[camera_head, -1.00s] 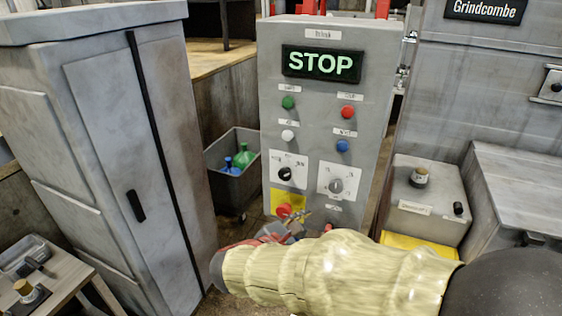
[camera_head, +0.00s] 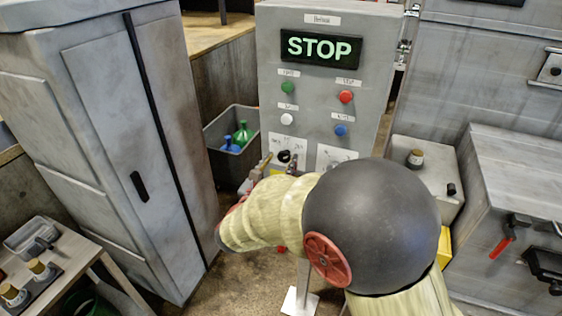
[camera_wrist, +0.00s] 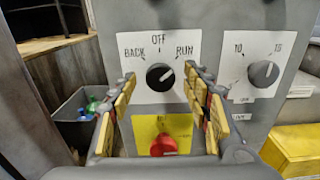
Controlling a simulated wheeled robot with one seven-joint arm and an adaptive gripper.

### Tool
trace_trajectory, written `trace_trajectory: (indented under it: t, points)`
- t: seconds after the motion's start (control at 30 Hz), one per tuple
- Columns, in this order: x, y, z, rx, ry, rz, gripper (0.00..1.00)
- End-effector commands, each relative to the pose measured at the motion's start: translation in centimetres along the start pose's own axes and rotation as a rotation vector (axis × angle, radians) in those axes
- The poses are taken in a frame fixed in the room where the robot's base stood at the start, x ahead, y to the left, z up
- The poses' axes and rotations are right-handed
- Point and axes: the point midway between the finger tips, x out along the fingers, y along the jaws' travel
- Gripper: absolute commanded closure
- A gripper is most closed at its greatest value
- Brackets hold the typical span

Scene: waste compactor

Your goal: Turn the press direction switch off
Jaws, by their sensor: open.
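The press direction switch is a black round knob (camera_wrist: 160,77) on a white plate marked BACK, OFF and RUN. Its light pointer mark seems to lean up and right, toward RUN. In the head view the knob (camera_head: 284,156) shows just above my fingertips. My gripper (camera_head: 277,166) is open in front of the control cabinet. In the wrist view the two yellow-padded fingers (camera_wrist: 160,88) stand left and right of the knob, with nothing between them. I cannot tell how far the tips are from the plate.
A grey dial (camera_wrist: 263,73) with numbers sits right of the switch. A red button (camera_wrist: 164,145) on yellow is below it. The cabinet (camera_head: 370,60) also bears a lit STOP display (camera_head: 321,48) and several coloured buttons. A tall locker (camera_head: 100,120) stands left, a bin (camera_head: 226,165) behind.

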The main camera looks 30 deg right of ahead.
Motion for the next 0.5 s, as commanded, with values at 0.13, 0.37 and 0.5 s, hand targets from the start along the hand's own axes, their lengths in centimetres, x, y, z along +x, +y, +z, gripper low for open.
trace_trajectory:
  t: [0.13, 0.37, 0.5]
  points:
    - [0.74, -0.04, 0.00, 0.000, 0.000, -0.001, 0.51]
    - [0.77, -0.01, 0.03, 0.000, 0.000, 0.000, 0.51]
    - [0.76, -0.02, 0.03, 0.001, 0.000, 0.000, 0.59]
